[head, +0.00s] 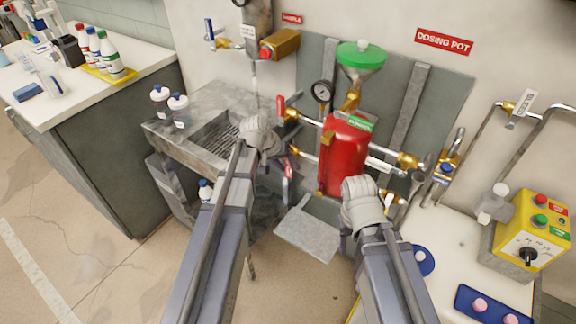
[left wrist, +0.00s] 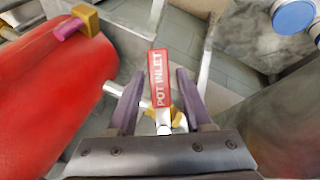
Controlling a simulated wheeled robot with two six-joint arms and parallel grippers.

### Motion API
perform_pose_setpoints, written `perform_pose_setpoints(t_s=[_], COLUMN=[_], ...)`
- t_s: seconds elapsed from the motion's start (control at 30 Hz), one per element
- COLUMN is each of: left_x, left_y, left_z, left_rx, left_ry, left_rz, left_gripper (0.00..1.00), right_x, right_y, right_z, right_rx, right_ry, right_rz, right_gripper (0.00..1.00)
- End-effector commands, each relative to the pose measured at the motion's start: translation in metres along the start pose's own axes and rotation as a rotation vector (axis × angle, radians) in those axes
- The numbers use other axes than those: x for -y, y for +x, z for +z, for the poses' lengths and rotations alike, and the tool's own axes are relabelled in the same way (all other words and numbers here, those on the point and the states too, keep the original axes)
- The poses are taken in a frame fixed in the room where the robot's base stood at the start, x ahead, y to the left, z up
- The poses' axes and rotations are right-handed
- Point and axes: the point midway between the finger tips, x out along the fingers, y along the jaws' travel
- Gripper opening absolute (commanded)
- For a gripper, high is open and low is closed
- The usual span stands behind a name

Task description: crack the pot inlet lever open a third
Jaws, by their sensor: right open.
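The pot inlet lever (left wrist: 160,80) is a red handle with white "POT INLET" lettering, seen in the left wrist view on a silver and brass valve. My left gripper's two purple fingers (left wrist: 160,105) stand on either side of it, open, with a gap at each side. In the head view my left gripper (head: 284,156) is left of the red dosing pot (head: 343,155); a red handle (head: 287,170) shows just below it, partly covered. My right gripper (head: 360,188) is open in front of the pot's lower right; its fingers are mostly hidden by its wrist.
Another red lever (head: 281,106) stands upright above my left gripper. A gauge (head: 322,91) and green funnel (head: 361,56) are above. A grey sink bench (head: 215,105) is at the left. A yellow control box (head: 532,235) stands on the right counter.

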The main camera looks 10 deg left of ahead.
Motion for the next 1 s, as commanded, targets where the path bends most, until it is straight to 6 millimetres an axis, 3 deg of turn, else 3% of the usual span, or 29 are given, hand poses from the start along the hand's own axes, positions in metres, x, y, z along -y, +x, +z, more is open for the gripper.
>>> perform_pose_setpoints(t_s=[0.47, 1.0], left_x=[-0.001, -0.002], left_y=[-0.006, -0.072], left_z=[-0.001, -0.001], left_rx=[-0.001, -0.001], left_ry=[0.0, 0.0], left_rz=[0.0, 0.0], left_gripper=[0.59, 0.59], right_x=[-0.001, -0.006], right_y=[-0.006, -0.064], right_z=[0.0, 0.004], right_rx=[0.0, 0.0], right_ry=[0.0, 0.001], right_rz=[0.0, 0.0], right_gripper=[0.48, 0.48])
